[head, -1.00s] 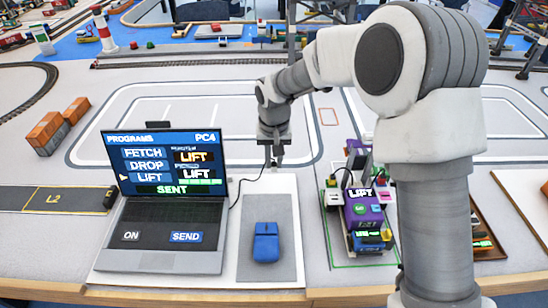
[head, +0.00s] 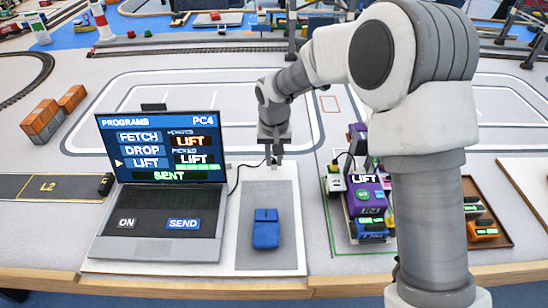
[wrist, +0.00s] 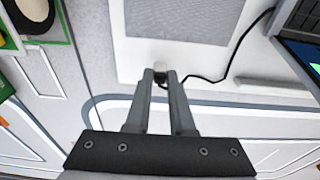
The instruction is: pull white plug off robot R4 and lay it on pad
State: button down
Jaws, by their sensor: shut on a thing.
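My gripper (head: 274,161) hangs over the far edge of the white board (head: 286,172). In the wrist view its fingers (wrist: 160,80) are nearly together on a small white plug (wrist: 160,71). A black cable runs from there to the right. A purple robot (head: 366,205) marked LIFT, apparently R4, stands right of the gripper, partly hidden by my arm. The grey pad (head: 254,205) lies on the white board, with a blue mouse-like thing (head: 266,229) on it. I cannot tell whether the plug touches the board.
A laptop (head: 152,190) reading PC4, LIFT and SENT stands left of the pad. A small cream-and-black unit (head: 336,183) with a cable is beside the robot. A brown tray (head: 500,226) with small units is at right.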

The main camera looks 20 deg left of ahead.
jog(key=shift+f+b, duration=0.45)
jog(key=shift+f, duration=0.2)
dwell(0.6)
jog(key=c, duration=0.7)
grip_release()
jog(key=shift+r, duration=0.1)
notch_tip(320, 180, up, 17)
jog(key=s+p, duration=0.2)
jog(key=p, duration=0.1)
jog(key=shift+d+r+p, duration=0.2)
jog(key=shift+d+p, duration=0.15)
jog(key=s+d+r+m+t+p, duration=0.1)
jog(key=s+d+r+p, duration=0.1)
jog(key=s+d+r, duration=0.35)
jog(key=s+d+r+t+p, duration=0.1)
jog(key=s+d+r+p, duration=0.2)
jog(key=d+r, duration=0.5)
jog(key=s+d+r+m+t+p, duration=0.15)
jog(key=s+d+r, duration=0.3)
jog(key=d, duration=0.55)
jog(key=s+d+p, duration=0.3)
jog(key=s+d, duration=0.2)
jog(key=s, duration=0.3)
jog(key=shift+s+f+m+t, duration=0.15)
jog(key=shift+s+m+t, duration=0.2)
